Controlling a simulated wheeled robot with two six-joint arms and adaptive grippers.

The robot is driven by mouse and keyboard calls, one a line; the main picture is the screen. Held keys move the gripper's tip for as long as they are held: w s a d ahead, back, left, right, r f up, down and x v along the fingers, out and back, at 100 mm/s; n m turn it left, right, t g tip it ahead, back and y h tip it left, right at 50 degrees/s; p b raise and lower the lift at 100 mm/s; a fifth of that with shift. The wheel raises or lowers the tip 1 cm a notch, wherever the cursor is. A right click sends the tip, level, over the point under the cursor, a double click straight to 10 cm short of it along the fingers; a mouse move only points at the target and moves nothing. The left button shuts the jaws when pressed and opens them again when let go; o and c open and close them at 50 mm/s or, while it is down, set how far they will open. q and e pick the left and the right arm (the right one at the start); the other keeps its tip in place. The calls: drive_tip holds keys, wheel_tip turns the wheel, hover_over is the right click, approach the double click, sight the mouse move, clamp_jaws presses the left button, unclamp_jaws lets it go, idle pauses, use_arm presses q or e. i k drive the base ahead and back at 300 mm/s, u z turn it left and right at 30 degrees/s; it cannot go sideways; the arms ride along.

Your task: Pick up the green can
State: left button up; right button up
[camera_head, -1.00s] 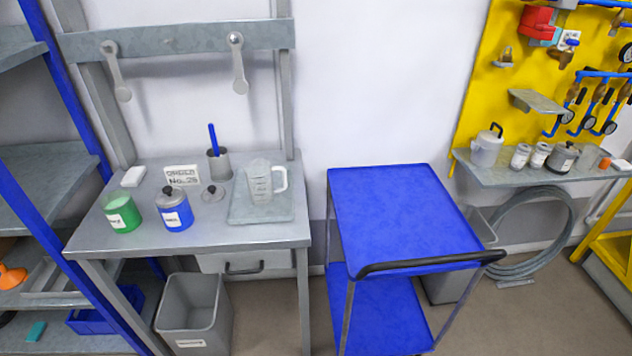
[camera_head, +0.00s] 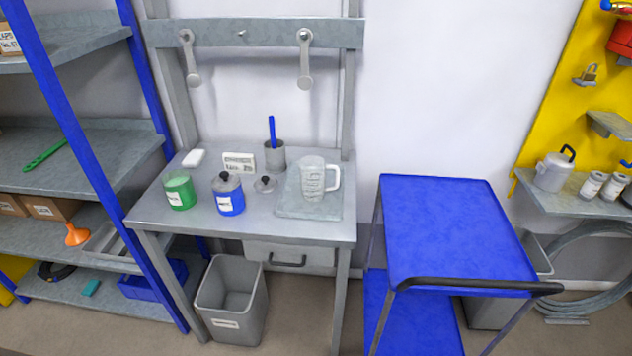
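The green can (camera_head: 180,191) stands upright near the left end of the grey metal table (camera_head: 290,232). It has a white label and looks open on top. Neither of my grippers shows in the head view, and nothing touches the green can.
A loose lid (camera_head: 265,185), a cup with a blue handle (camera_head: 274,156) and a clear jug (camera_head: 313,177) share the table. A shelf rack (camera_head: 85,145) stands left, a blue cart (camera_head: 455,232) right, and a grey bin (camera_head: 232,299) below.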

sight(180, 189)
drive_tip(key=k, duration=0.5)
drive_tip(key=u, duration=1.5)
drive_tip(key=i, duration=1.3)
drive_tip(key=z, duration=1.1)
